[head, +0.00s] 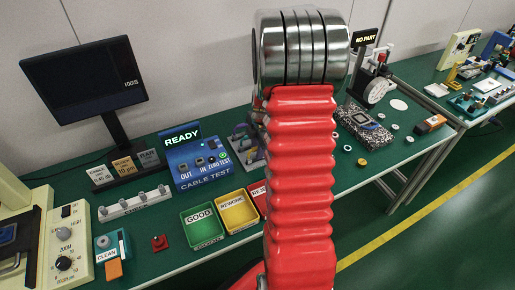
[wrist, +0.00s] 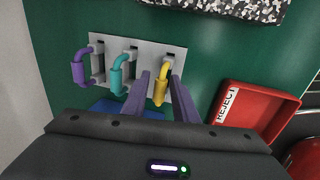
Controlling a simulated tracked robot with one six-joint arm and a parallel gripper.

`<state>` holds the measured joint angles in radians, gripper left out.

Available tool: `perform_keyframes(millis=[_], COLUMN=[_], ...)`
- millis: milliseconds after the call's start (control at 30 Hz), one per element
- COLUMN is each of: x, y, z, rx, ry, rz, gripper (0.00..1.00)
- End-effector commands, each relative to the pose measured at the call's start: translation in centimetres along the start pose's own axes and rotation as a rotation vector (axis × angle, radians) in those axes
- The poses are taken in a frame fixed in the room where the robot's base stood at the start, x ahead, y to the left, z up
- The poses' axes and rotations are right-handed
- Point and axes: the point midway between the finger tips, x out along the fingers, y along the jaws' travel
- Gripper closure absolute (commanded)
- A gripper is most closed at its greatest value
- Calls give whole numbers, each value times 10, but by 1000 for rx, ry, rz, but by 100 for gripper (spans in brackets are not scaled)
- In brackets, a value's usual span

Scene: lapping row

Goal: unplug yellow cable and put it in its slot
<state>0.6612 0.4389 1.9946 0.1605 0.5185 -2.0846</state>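The yellow cable (wrist: 161,84) is a short, thick loop on a grey panel (wrist: 101,38) in the wrist view, with its upper end at the panel. My gripper (wrist: 162,78) is open, with one purple finger on each side of the yellow cable. I cannot tell whether the fingers touch it. A teal cable (wrist: 117,77) and a purple cable (wrist: 78,71) sit on the same panel to the left. In the head view my red arm hides the yellow cable and my gripper. I cannot tell which slot is the yellow cable's.
A blue cable test box (head: 196,164) reads READY. A white strip with pegs (head: 135,204) lies to its left. Green GOOD (head: 208,240) and yellow REWORK (head: 246,227) bins stand in front. A red REJECT bin (wrist: 285,96) is right of the panel. A speckled block (wrist: 235,8) lies beyond it.

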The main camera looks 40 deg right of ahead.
Motion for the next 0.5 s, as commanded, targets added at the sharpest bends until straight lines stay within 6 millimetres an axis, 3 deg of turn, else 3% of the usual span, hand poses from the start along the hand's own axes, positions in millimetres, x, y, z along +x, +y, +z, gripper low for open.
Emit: perform_keyframes(millis=[100, 500], x=[0, -6], y=[0, 1], z=[0, 0], rx=[0, 0], ry=[0, -1], rz=[0, 2], gripper=[65, 65])
